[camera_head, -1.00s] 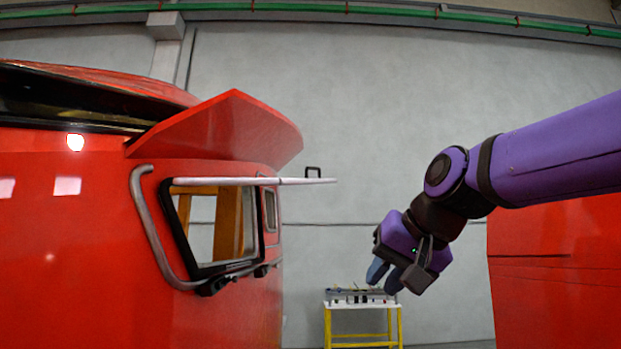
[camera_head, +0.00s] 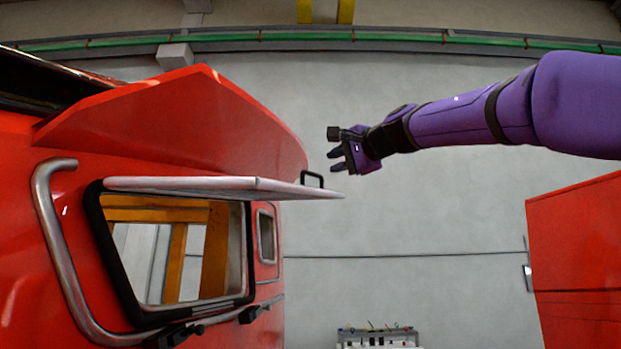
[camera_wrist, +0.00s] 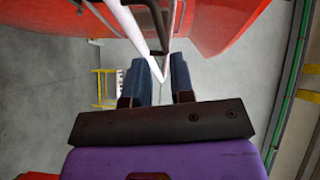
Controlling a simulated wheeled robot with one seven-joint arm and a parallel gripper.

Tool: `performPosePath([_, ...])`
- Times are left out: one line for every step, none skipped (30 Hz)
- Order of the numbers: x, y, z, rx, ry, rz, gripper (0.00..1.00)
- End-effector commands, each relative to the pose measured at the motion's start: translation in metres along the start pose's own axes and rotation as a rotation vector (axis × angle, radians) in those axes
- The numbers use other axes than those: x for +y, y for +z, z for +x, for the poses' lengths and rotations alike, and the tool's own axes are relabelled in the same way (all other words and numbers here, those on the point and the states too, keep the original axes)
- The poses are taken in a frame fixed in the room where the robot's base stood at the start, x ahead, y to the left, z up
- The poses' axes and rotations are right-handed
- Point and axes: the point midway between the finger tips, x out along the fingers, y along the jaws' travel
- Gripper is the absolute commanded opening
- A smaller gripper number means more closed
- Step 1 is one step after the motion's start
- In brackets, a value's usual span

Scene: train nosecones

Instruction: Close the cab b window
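The cab window panel (camera_head: 225,187) stands open, sticking out nearly level from the top of its black frame (camera_head: 112,250) on the red cab. A black handle (camera_head: 313,179) stands up near its outer end. My gripper (camera_head: 336,160) is just above and to the right of the handle. In the wrist view, the pale panel edge (camera_wrist: 126,22) and the dark handle (camera_wrist: 158,22) lie just beyond the fingertips (camera_wrist: 160,72). I cannot tell whether they touch.
A red flap (camera_head: 180,125) juts out above the window. A metal grab rail (camera_head: 50,220) runs along the window's left side. Another red body (camera_head: 578,262) stands at the right. A bench with tools (camera_head: 378,338) is at the back. The space between the red bodies is open.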

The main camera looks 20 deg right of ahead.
Motion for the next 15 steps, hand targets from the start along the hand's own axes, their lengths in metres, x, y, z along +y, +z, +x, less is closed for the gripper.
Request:
performPosePath([0.001, 0.0, 0.008, -0.001, 0.002, 0.0, 0.22])
performPosePath([0.001, -0.001, 0.012, 0.0, 0.002, 0.001, 0.22])
performPosePath([0.002, -0.001, 0.019, 0.0, 0.001, 0.002, 0.22])
performPosePath([0.002, 0.0, 0.025, -0.002, 0.002, 0.002, 0.22])
performPosePath([0.002, 0.0, 0.03, -0.002, 0.003, 0.0, 0.22])
performPosePath([0.002, -0.001, 0.038, -0.001, 0.003, 0.0, 0.22])
performPosePath([0.002, 0.0, 0.043, -0.001, 0.002, 0.001, 0.22])
performPosePath([0.002, 0.0, 0.049, -0.001, 0.002, 0.001, 0.22])
performPosePath([0.002, -0.001, 0.056, -0.001, 0.002, 0.0, 0.22])
performPosePath([0.002, 0.0, 0.06, -0.001, 0.002, 0.0, 0.22])
performPosePath([0.002, 0.0, 0.066, -0.002, 0.003, 0.0, 0.22])
performPosePath([0.002, 0.0, 0.071, -0.001, 0.002, 0.0, 0.22])
performPosePath([0.001, 0.0, 0.075, -0.001, 0.001, 0.0, 0.22])
performPosePath([0.002, 0.0, 0.079, -0.001, 0.002, -0.001, 0.22])
performPosePath([0.002, -0.001, 0.084, 0.0, 0.002, 0.0, 0.22])
